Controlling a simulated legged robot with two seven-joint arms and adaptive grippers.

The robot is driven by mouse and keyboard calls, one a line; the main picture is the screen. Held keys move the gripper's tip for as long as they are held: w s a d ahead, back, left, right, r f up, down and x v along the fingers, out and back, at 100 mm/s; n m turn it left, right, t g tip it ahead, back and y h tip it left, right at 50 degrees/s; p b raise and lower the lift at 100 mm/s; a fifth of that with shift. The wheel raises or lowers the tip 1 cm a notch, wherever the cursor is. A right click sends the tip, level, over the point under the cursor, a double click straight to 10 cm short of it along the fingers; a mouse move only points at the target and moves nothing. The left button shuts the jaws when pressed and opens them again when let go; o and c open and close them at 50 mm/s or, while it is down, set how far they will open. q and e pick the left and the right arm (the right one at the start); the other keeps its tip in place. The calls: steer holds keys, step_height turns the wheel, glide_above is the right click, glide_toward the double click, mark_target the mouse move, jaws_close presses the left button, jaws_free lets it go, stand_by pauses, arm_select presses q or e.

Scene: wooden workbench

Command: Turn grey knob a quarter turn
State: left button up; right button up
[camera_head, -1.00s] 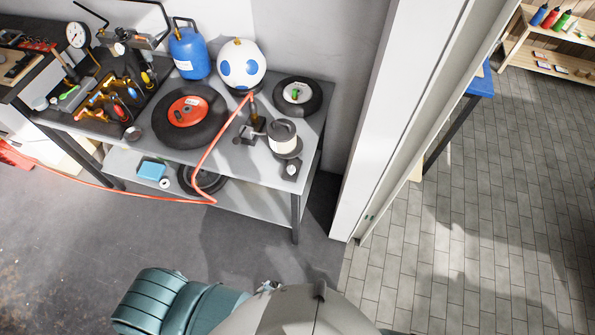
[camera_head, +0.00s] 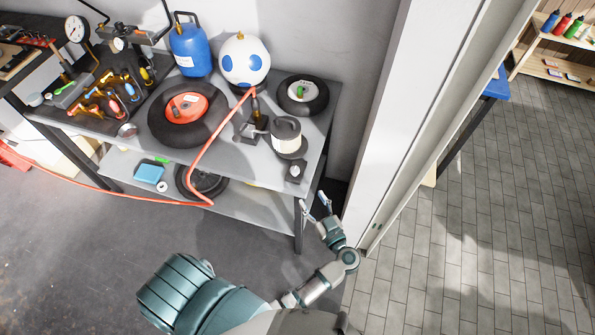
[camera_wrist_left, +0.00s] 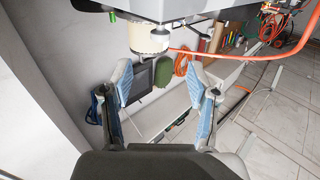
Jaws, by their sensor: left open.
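A small dark fitting with a pale round top (camera_head: 295,171) sits at the front right corner of the grey workbench (camera_head: 228,160). It may be the grey knob, but it is too small to be sure. My left gripper (camera_head: 316,204) is open and empty. In the head view it appears just in front of and below that corner, apart from the fitting. In the left wrist view my two blue-padded fingers (camera_wrist_left: 163,88) are spread with nothing between them. My right gripper is not in view.
A cream cylinder (camera_head: 285,130) stands behind the fitting; an orange hose (camera_head: 208,152) hangs over the bench's front edge. Wheels (camera_head: 302,95), a blue gas bottle (camera_head: 188,48) and a white ball-shaped tank (camera_head: 244,62) stand further back. A white wall edge (camera_head: 392,120) rises close on the right.

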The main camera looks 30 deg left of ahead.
mark_target(295, 171)
arm_select(q)
steer(key=x, duration=1.3)
steer(key=shift+a, duration=0.1)
jaws_close()
